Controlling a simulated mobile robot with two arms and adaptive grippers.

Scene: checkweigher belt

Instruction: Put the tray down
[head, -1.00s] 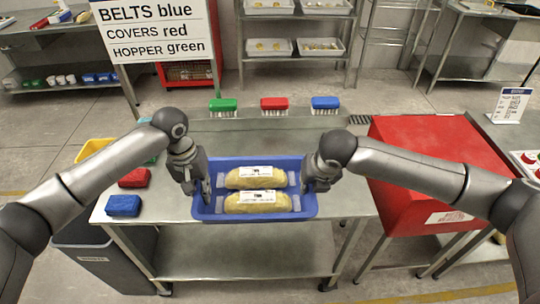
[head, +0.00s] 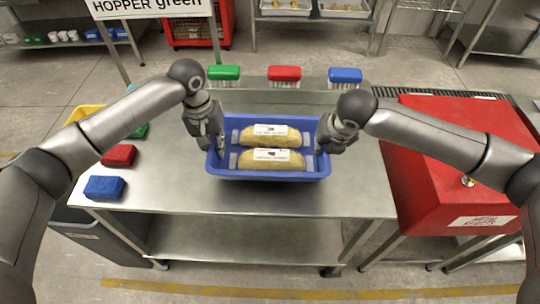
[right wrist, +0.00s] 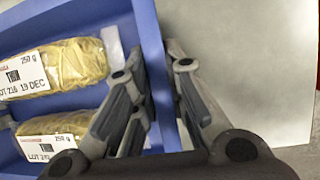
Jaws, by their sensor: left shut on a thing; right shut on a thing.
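The blue tray (head: 268,177) is over the steel table (head: 250,200) in the head view, with two yellow labelled packs (head: 270,136) lying in it. My left gripper (head: 219,148) is shut on the tray's left wall. My right gripper (head: 320,146) is shut on its right wall. In the right wrist view the fingers (right wrist: 165,100) straddle the tray wall (right wrist: 152,50), with a pack (right wrist: 60,65) inside. The tray looks level. I cannot tell whether its bottom touches the table.
Green (head: 224,73), red (head: 285,74) and blue (head: 345,76) brushes stand along the table's back. Red (head: 119,155) and blue (head: 104,187) blocks lie at its left. A red cover (head: 450,150) stands right. The table's front strip is clear.

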